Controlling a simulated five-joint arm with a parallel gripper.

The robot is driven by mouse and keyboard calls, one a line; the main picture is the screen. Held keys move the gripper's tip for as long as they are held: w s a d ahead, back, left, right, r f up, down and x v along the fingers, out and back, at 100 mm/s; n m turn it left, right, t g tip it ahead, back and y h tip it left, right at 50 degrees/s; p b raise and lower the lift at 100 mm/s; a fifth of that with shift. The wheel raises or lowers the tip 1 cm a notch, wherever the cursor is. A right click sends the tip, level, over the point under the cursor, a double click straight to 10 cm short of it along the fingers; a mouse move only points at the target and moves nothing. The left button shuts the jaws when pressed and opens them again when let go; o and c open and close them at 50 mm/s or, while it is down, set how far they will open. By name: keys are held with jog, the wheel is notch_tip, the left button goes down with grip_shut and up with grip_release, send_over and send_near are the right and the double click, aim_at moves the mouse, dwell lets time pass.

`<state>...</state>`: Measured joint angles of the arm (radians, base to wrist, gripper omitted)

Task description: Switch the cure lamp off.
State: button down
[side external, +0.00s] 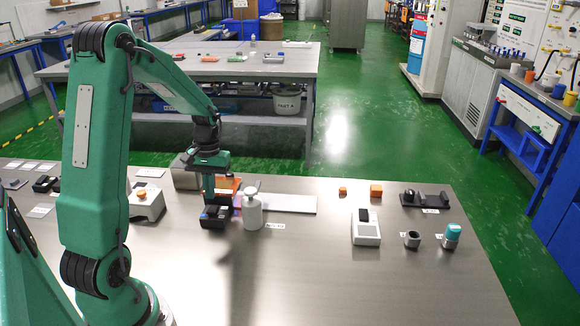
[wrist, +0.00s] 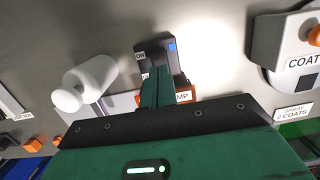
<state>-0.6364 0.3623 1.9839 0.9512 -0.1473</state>
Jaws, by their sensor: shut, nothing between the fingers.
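A small black switch box (side external: 215,218) stands on the bench under my gripper. In the wrist view the box (wrist: 170,62) has an ON label (wrist: 140,56) at its left and a small blue square (wrist: 172,46) on top. A faint purple glow shows between box and bottle.
A white bottle (side external: 252,210) stands close to the right of the box. A coats device (side external: 147,203) with an orange knob stands to the left. A flat white panel (side external: 290,203) lies behind the bottle. The bench front is clear.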

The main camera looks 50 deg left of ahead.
aim_at(211, 211)
jog(key=shift+s+d+f, duration=0.1)
jog(key=shift+d+f, duration=0.05)
jog(key=shift+f, duration=0.8)
jog(key=shift+s+d+f, duration=0.1)
jog(key=shift+f, duration=0.8)
